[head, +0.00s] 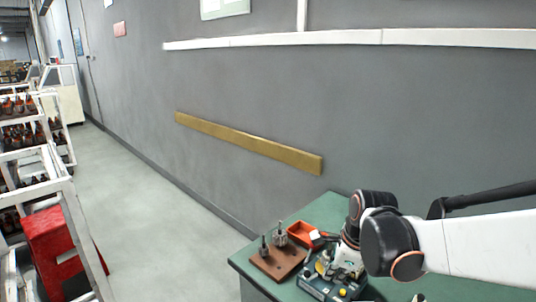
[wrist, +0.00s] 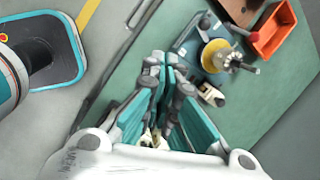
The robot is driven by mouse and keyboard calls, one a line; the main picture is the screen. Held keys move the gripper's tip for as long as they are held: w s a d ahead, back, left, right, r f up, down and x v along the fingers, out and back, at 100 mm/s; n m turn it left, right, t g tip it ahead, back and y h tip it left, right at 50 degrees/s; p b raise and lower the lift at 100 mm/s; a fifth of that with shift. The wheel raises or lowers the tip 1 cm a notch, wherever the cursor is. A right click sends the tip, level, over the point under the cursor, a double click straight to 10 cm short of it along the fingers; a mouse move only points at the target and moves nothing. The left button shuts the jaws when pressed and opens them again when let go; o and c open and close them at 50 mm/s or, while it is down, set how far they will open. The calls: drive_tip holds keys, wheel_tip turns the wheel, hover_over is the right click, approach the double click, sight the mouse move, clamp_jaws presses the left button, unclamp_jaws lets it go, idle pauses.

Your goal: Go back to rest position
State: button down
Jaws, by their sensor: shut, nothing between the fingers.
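My gripper (wrist: 165,68) is shut and empty in the wrist view, its fingers together above the green table. In the head view my arm reaches in from the right over the table (head: 322,208), and the black wrist joint hides part of what lies below. A winding machine (head: 330,284) with a yellow button stands on the table under the arm. In the wrist view the machine (wrist: 190,45) is beyond the fingertips to the right, with a yellow disc and a shaft. The gripper looks apart from it.
A brown wooden block (head: 277,263) with upright metal parts and an orange-red tray (head: 304,234) stand beside the machine. White racks (head: 75,215) with several armatures and a red box (head: 50,247) are at the left. The floor (head: 150,180) between is clear. A grey wall stands behind the table.

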drive_tip(key=s+d+r+n+t, duration=0.1)
drive_tip(key=s+r+n+t, duration=0.1)
drive_tip(key=s+n, duration=0.6)
drive_tip(key=s+d+r+n+t+h, duration=0.1)
drive_tip(key=s+r+n, duration=0.4)
drive_tip(key=n, duration=0.8)
drive_tip(key=s+t, duration=0.1)
drive_tip(key=s, duration=0.2)
drive_tip(key=shift+s+d+n, duration=0.3)
drive_tip(key=shift+n, duration=0.1)
